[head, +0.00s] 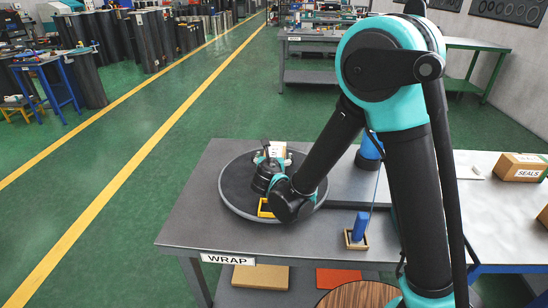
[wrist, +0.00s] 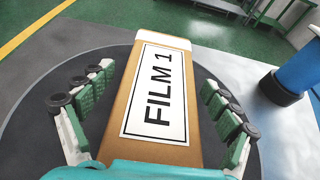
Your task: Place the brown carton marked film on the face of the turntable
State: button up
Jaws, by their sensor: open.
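The brown carton (wrist: 160,95), with a white label reading FILM 1, fills the middle of the wrist view. In the head view the carton (head: 277,149) shows only in part behind my gripper. The turntable (head: 232,199) is a dark round disc with a paler rim on the grey table; its face (wrist: 118,62) also shows behind the carton. My gripper (wrist: 158,88) is open, with one finger on each side of the carton and visible gaps to both. The carton appears to be over the turntable's face; its underside is hidden, so contact cannot be seen.
A blue cylinder with a black base (head: 369,150) stands right of the turntable. A small blue block (head: 360,226) stands in a wooden tray near the table's front. A SEALS carton (head: 520,166) lies at the right. The WRAP sign (head: 228,259) hangs on the front edge.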

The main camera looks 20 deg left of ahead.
jog(key=shift+r, duration=0.15)
jog(key=v, duration=1.2)
